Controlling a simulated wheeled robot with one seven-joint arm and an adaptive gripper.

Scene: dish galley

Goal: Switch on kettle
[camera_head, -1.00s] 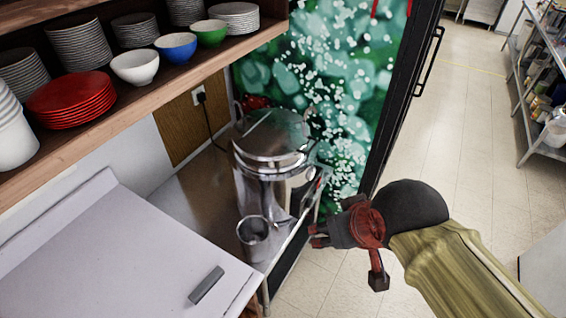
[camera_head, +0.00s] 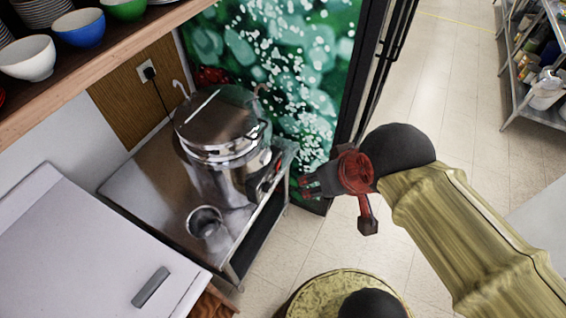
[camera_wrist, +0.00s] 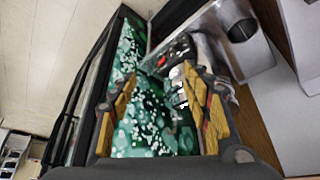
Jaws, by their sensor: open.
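The kettle (camera_head: 212,150) is a large shiny steel urn with a lid, upright on a steel stand. A dark control panel (camera_head: 264,176) with a red spot is on its right side. In the wrist view the kettle (camera_wrist: 206,52) is partly hidden behind a finger, and a black and red part (camera_wrist: 176,52) shows ahead of the fingers. My gripper (camera_head: 304,187) is open and empty, just right of the panel and apart from it in the head view. Its two yellow-padded fingers (camera_wrist: 160,80) also show in the wrist view. The exact switch is too small to make out.
A steel cup (camera_head: 205,222) stands in front of the kettle on the stand (camera_head: 140,190). A white counter (camera_head: 80,250) is at left, below a shelf of bowls (camera_head: 80,28). A green patterned panel (camera_head: 285,60) is behind.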

